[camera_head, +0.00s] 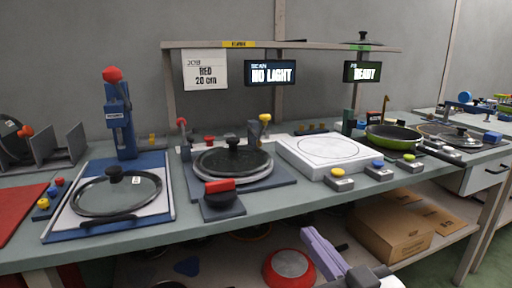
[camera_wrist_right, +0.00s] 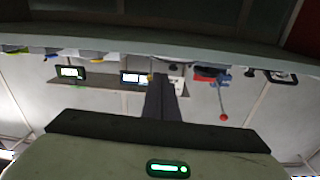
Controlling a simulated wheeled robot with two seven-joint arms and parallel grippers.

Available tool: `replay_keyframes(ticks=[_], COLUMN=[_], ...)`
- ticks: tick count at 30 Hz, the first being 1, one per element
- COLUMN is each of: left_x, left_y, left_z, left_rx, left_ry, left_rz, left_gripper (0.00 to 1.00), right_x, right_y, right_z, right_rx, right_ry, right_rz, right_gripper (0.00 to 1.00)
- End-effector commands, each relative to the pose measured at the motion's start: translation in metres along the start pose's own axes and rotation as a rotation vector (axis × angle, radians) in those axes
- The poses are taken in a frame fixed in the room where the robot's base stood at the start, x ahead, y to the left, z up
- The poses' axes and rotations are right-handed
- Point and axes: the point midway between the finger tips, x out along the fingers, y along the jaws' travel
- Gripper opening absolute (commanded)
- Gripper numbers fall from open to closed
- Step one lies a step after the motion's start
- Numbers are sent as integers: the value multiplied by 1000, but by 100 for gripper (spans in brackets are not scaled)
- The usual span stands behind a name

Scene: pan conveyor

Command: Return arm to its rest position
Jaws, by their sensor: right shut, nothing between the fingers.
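My right gripper (camera_wrist_right: 161,80) shows in the right wrist view as two dark fingers held together, with nothing between them. That view is upside down, with the bench edge (camera_wrist_right: 200,45) across its top and the bench fittings beyond the fingertips. In the head view, a lavender and grey part of my right arm (camera_head: 324,254) is low in front of the bench, below the worktop edge. I cannot make out the fingertips there. My left arm and gripper are not in view.
Below are a red pan (camera_head: 288,268) and a cardboard box (camera_head: 390,235), close to my right arm.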

Motion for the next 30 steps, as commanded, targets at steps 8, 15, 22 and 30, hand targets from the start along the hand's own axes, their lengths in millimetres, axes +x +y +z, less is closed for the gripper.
replay_keyframes(ticks=[8, 15, 22, 30], left_x=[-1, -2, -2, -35], left_y=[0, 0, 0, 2], left_z=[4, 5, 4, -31], left_rx=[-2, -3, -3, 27], left_ry=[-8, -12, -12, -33], left_rz=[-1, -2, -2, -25], left_gripper=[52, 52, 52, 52], right_x=[-61, -146, -223, -216], right_y=[4, -5, -18, -13], right_z=[157, 263, 322, 268], right_rx=[70, 120, 156, 118], right_ry=[-326, -581, -760, -767], right_rz=[36, 55, 66, 75], right_gripper=[0, 0, 0, 0])
